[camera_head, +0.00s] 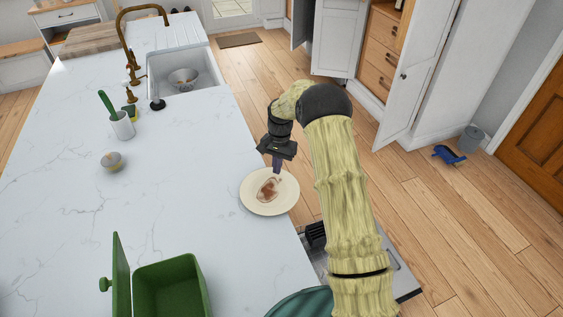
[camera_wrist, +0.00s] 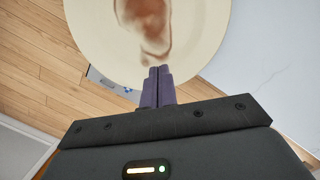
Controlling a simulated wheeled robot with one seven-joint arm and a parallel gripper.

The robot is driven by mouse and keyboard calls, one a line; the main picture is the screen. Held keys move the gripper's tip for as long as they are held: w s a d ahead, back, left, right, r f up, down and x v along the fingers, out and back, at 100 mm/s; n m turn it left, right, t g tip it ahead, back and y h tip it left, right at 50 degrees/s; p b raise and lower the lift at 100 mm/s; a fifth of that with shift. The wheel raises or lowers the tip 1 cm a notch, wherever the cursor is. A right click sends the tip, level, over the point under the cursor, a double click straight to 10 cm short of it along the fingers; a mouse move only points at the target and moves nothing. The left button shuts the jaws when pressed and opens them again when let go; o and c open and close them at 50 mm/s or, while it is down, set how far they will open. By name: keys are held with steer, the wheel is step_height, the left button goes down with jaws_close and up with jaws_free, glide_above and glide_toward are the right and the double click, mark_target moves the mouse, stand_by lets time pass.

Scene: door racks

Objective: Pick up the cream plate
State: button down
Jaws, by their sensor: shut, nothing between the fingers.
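The cream plate (camera_head: 254,203) lies on the white marbled counter near its right edge, with a brown stain or food residue in its middle. My gripper (camera_head: 277,170) is above the far rim of the plate in the head view. Its purple fingers (camera_wrist: 158,72) are shut together with nothing between them. I cannot tell whether the fingertips touch the plate.
A green open bin (camera_head: 172,285) stands at the counter's near end. A cup with a green-handled brush (camera_head: 121,125), a small lidded pot (camera_head: 112,162) and a sink (camera_head: 205,72) with a bowl (camera_head: 183,77) lie farther off. The counter (camera_head: 180,180) left of the plate is clear.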

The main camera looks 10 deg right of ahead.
steer(key=shift+w+d+b, duration=0.25)
steer(key=shift+w+d, duration=0.3)
steer(key=shift+w, duration=0.25)
steer(key=shift+w+d+b, duration=0.2)
steer(key=shift+w+d, duration=0.3)
steer(key=shift+w, duration=0.25)
steer(key=c, duration=1.5)
jaws_free()
steer(key=shift+s+r, duration=0.1)
steer(key=shift+r, duration=0.1)
steer(key=shift+o, duration=0.6)
steer(key=s+r+n+t, duration=0.1)
steer(key=s+r, duration=0.3)
steer(key=r, duration=0.2)
steer(key=shift+s+d+n, duration=0.15)
steer(key=shift+s+n, duration=0.15)
steer(key=shift+n, duration=0.1)
steer(key=s+d+r+n+t, duration=0.1)
steer(key=s+r, duration=0.2)
steer(key=s, duration=0.6)
steer(key=s+d+r+n+t, duration=0.1)
steer(key=s+r+n, duration=0.1)
steer(key=s, duration=0.7)
steer(key=s+d+r+n+t+h, duration=0.1)
steer(key=s+r+n, duration=0.1)
steer(key=s, duration=0.7)
steer(key=shift+v, duration=0.9)
